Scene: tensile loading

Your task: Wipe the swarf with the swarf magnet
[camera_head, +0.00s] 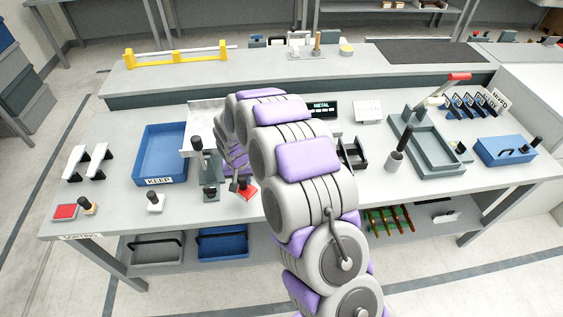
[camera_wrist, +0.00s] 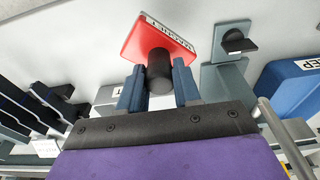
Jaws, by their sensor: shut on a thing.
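The swarf magnet (camera_wrist: 160,45) is a red block with a white label and a black round handle. My gripper (camera_wrist: 159,82) is shut on the handle, one blue-grey finger on each side, in the wrist view. In the head view the magnet's red block (camera_head: 246,189) shows near the table's front edge, just right of a dark upright stand (camera_head: 210,180), with my gripper (camera_head: 238,184) partly hidden by my arm. I cannot make out any swarf in either view; my arm covers part of the table's middle.
A blue KEEP tray (camera_head: 160,153) stands left of the magnet. A white tray (camera_head: 200,112) is partly behind my arm. A small white block with a black knob (camera_head: 155,203) and a red pad (camera_head: 65,212) stand front left. A grey lever press tray (camera_head: 428,145) is at right.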

